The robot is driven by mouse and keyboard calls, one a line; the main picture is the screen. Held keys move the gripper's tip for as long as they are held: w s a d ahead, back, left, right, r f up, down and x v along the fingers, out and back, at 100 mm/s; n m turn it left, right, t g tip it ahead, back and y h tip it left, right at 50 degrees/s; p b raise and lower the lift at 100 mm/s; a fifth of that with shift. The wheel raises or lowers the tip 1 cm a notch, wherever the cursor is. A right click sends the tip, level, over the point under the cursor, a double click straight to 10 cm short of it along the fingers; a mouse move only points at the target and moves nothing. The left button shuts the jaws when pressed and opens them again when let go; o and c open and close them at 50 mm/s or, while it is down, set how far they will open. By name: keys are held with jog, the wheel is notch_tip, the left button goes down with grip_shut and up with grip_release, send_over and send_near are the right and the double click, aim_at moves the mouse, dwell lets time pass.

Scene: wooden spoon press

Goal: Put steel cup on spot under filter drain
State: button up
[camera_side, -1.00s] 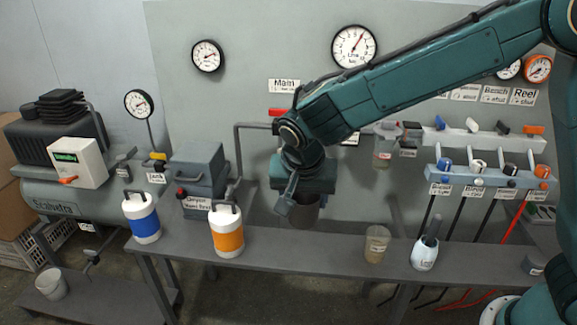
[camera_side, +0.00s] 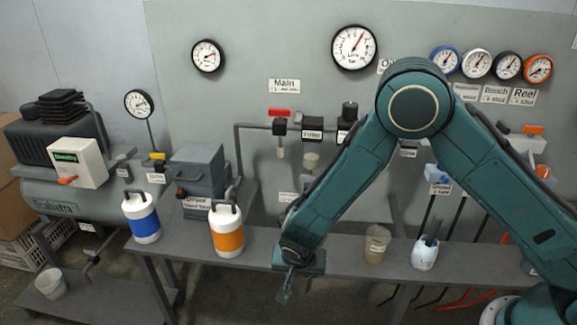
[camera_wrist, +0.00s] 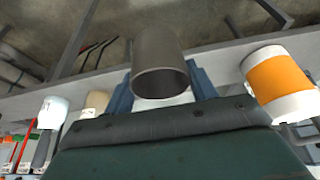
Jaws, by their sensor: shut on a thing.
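My gripper (camera_side: 286,284) is at the front edge of the bench in the side view, low and left of the clear jar. In the wrist view my gripper (camera_wrist: 163,84) has its blue fingers on either side of the grey steel cup (camera_wrist: 158,52) and is shut on it. The wrist picture is upside down; the cup's open rim faces the picture's bottom, so it seems roughly upright. The cup is hidden in the side view. The filter (camera_side: 312,134) hangs on the pipe on the back panel, its bowl below it. The spot under its drain cannot be made out.
An orange-and-white jug (camera_side: 227,229) and a blue-and-white jug (camera_side: 142,217) stand left on the grey bench (camera_side: 185,238). A cloudy jar (camera_side: 376,244) and a white pot (camera_side: 425,253) stand right of my gripper. The dryer box (camera_side: 197,172) is behind the jugs.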

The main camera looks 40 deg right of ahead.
jog(key=shift+f, duration=0.9)
jog(key=w+d, duration=0.9)
jog(key=shift+w+d, duration=0.3)
jog(key=w+d, duration=0.3)
jog(key=shift+d+f, duration=0.1)
jog(key=shift+f, duration=0.65)
jog(key=shift+f, duration=0.15)
